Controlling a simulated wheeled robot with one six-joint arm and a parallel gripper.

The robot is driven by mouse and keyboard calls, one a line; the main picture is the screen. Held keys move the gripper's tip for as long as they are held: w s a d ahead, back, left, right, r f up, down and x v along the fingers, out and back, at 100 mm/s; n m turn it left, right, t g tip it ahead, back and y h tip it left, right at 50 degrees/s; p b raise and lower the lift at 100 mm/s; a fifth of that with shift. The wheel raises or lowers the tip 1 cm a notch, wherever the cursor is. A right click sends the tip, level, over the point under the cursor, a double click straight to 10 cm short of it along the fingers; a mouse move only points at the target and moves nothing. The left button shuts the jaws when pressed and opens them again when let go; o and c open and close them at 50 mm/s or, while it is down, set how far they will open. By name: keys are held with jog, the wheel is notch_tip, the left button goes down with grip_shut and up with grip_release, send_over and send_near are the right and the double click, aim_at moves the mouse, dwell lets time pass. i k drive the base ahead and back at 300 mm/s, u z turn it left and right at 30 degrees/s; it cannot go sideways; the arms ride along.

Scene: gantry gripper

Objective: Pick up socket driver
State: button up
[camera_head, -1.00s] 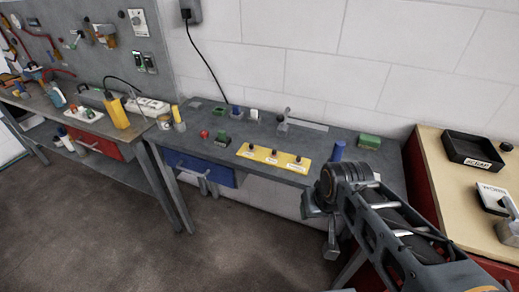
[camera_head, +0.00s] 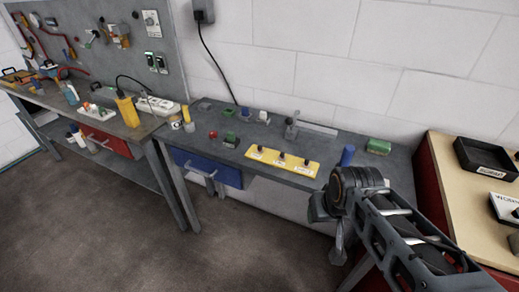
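I cannot pick out a socket driver for certain. A yellow holder (camera_head: 281,160) with several dark-topped pieces and small white labels lies near the front edge of the grey bench (camera_head: 225,155). The pieces are too small to identify. My gripper (camera_head: 328,225) hangs in front of the bench's front edge, to the right of and nearer than the yellow holder, apart from it. Its fingers are small and partly hidden by my wrist, so I cannot see whether they are open or shut. I see nothing held in it.
A blue cylinder (camera_head: 347,156) stands behind my wrist. A green block (camera_head: 378,147) lies at the back right. A blue drawer (camera_head: 205,169) hangs under the bench. A black tray (camera_head: 485,156) sits on the wooden bench at right. A yellow bottle (camera_head: 127,110) stands at left. Open floor lies in front.

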aim_at(349, 150)
jog(key=u, duration=1.55)
jog(key=i, duration=0.9)
jog(key=z, duration=2.65)
